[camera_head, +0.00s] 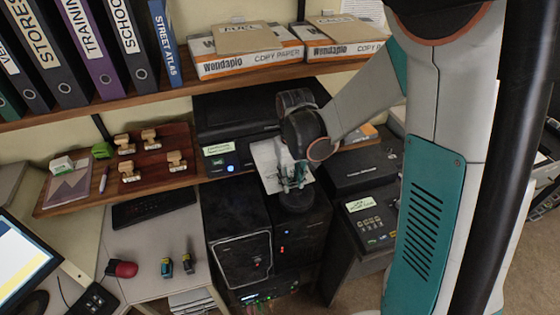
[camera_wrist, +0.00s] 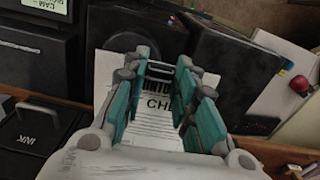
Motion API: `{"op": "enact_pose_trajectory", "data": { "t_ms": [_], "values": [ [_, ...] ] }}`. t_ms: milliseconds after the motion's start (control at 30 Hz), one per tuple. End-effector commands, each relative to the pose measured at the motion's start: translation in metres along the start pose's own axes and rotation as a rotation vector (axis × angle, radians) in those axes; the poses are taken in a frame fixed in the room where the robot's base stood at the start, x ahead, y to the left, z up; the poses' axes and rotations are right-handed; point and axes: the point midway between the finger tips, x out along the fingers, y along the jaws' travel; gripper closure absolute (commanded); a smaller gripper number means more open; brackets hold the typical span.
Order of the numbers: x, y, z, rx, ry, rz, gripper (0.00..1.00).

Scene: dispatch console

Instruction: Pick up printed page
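The printed page (camera_head: 266,156) is white and lies at the front of the black printer (camera_head: 235,112), above the black computer towers. In the wrist view the page (camera_wrist: 158,128) shows bold black print and barcode-like lines between my fingers. My gripper (camera_head: 292,178) is over the page in the head view and hides part of it. In the wrist view my gripper (camera_wrist: 168,85) has its teal fingers spread apart, with the page visible in the gap. I cannot tell whether the fingertips touch the page.
Black computer towers (camera_head: 240,235) stand below the page. A second dark machine (camera_head: 365,170) stands to the right. A wooden shelf (camera_head: 130,103) above carries binders and copy paper boxes (camera_head: 245,62).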

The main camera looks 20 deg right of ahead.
Motion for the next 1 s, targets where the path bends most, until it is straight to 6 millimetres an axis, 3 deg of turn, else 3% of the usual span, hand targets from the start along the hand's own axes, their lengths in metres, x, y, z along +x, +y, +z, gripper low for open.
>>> {"op": "enact_pose_trajectory", "data": {
  "t_ms": [600, 1000],
  "values": [
    [-0.001, 0.0, 0.001, 0.0, 0.0, 0.0, 0.95],
    [-0.001, -0.001, 0.018, 0.0, 0.0, 0.0, 0.95]
  ]
}}
